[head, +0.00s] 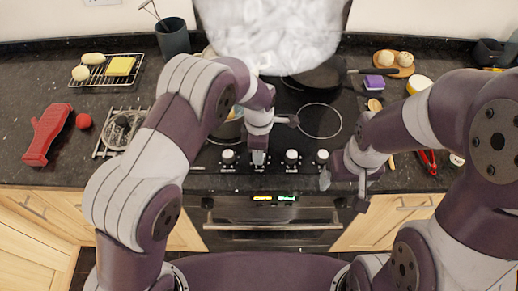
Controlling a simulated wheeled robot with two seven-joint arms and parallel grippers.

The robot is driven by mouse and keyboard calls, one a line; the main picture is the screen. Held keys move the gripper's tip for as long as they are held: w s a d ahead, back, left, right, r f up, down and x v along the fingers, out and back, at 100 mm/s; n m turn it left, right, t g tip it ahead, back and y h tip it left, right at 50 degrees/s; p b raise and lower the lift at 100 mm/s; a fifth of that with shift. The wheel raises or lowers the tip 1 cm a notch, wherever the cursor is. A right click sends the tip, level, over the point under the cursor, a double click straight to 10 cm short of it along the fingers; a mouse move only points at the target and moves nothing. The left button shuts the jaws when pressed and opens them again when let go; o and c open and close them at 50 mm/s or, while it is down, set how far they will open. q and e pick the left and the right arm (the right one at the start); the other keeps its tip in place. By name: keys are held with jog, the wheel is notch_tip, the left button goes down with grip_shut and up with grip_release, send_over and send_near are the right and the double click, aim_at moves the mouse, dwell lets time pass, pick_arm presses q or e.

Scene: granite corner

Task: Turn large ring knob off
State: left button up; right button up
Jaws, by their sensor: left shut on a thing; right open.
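A row of white-and-dark round knobs runs along the front of the black hob: one (228,157) left of my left gripper, two more (291,157) and (322,156) to its right. My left gripper (259,158) points down at the row and is shut on a knob there, which it mostly hides. I cannot tell from markings which knob is the large ring knob, nor how it is turned. My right gripper (344,185) is open and empty, right of the row, in front of the counter edge.
A pan (318,76) sits at the back of the hob under thick steam; a pot behind my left arm is partly hidden. A bare ring (320,121) is at front right. The oven display (273,198) is lit below.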

pick_arm(q)
jog(key=shift+w+r+n, duration=0.1)
jog(key=shift+r+n, duration=0.05)
jog(key=shift+n, duration=1.45)
jog(key=o, duration=1)
jog(key=shift+o, duration=0.2)
notch_tip(320, 180, up, 6)
jog(key=shift+w+r+b, duration=0.1)
jog(key=shift+r+b, duration=0.1)
jog(key=shift+b, duration=0.5)
notch_tip(320, 180, up, 6)
jog(key=p, duration=0.2)
